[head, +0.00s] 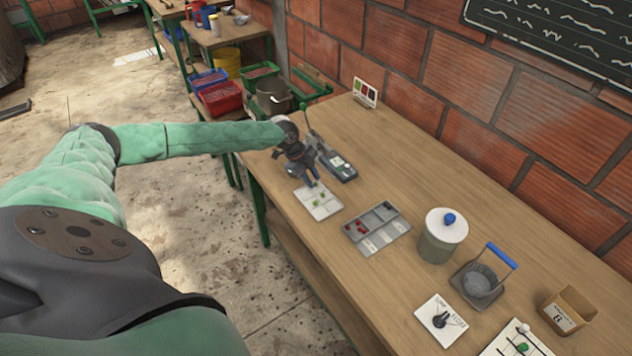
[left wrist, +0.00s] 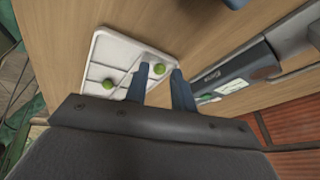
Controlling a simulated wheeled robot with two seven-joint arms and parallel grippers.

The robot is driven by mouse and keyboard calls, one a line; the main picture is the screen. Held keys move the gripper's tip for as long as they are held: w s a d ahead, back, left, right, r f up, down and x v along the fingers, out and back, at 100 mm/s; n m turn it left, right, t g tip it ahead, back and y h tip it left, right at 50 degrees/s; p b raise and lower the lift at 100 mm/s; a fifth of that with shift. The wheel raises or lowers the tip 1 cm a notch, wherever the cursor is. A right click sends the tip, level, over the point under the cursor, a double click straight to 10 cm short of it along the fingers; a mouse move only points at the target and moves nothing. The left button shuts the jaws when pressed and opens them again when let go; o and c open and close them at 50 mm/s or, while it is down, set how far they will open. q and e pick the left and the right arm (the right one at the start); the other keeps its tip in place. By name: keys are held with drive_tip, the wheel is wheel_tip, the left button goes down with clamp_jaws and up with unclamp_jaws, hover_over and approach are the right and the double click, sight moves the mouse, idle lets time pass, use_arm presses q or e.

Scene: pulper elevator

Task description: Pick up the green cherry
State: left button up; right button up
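My left gripper (head: 312,180) is over the white divided tray (head: 325,211) near the table's left edge. In the left wrist view its two blue fingers (left wrist: 160,70) are apart, with one green cherry (left wrist: 159,69) showing in the gap between the tips. That cherry is in the white tray (left wrist: 105,42); I cannot tell how far the tips are above it. A second green cherry (left wrist: 108,84) is in another part of the tray. My right gripper is not in view.
A grey device (head: 338,166) lies close beside the white tray. A grey tray (head: 377,243) with red cherries is to the right. Further right are a lidded pot (head: 440,245), a blue-handled scoop (head: 485,280) and a cardboard box (head: 567,310). The brick wall borders the table.

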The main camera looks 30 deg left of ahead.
use_arm(q)
drive_tip(key=shift+f, duration=0.3)
drive_tip(key=shift+d, duration=0.1)
clamp_jaws()
idle(0.4)
